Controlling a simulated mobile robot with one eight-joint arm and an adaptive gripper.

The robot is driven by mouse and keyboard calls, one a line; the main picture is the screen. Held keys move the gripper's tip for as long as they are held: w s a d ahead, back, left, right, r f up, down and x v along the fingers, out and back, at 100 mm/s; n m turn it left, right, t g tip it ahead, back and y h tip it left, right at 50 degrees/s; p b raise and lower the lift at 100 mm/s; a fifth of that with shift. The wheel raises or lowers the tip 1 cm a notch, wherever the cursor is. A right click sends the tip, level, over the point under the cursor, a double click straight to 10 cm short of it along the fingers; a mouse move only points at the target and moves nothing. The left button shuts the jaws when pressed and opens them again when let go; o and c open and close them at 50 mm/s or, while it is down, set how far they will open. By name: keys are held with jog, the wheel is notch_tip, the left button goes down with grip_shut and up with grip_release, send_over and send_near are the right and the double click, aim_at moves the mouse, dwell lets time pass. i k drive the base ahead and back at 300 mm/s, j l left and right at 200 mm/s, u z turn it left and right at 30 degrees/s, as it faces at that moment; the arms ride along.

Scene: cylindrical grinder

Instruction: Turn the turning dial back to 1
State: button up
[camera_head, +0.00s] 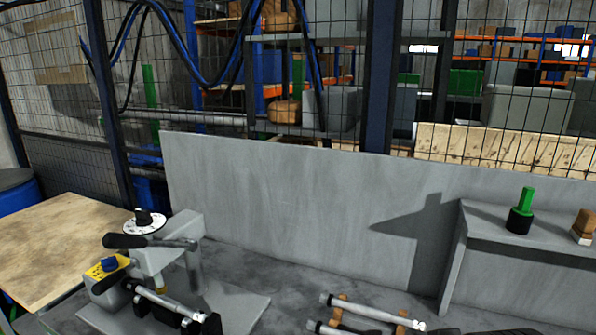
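The turning dial (131,226) is a white disc with dark marks around its edge and a black knob (143,215) at its middle. It sits on top of the grey grinder (154,262) at the lower left. The marks are too small to read, so I cannot tell which number the knob points to. A black-handled lever (124,241) lies just below the dial, in front of the grinder's head. My gripper is not in view.
Several metal-ended rods (358,309) lie on wooden supports at the front. A grey shelf (476,218) at right holds a green-and-black piece (521,212). A grey panel (290,190) stands behind.

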aim_at(110, 263)
jog(key=u, duration=1.3)
jog(key=i+j, duration=0.15)
jog(key=j, duration=0.25)
jog(key=i+j, duration=0.1)
jog(key=j, duration=0.35)
jog(key=i+j, duration=0.15)
jog(key=j, duration=0.25)
jog(key=i+j, duration=0.1)
jog(key=j, duration=0.3)
jog(key=i+z, duration=0.15)
jog(key=i, duration=1.25)
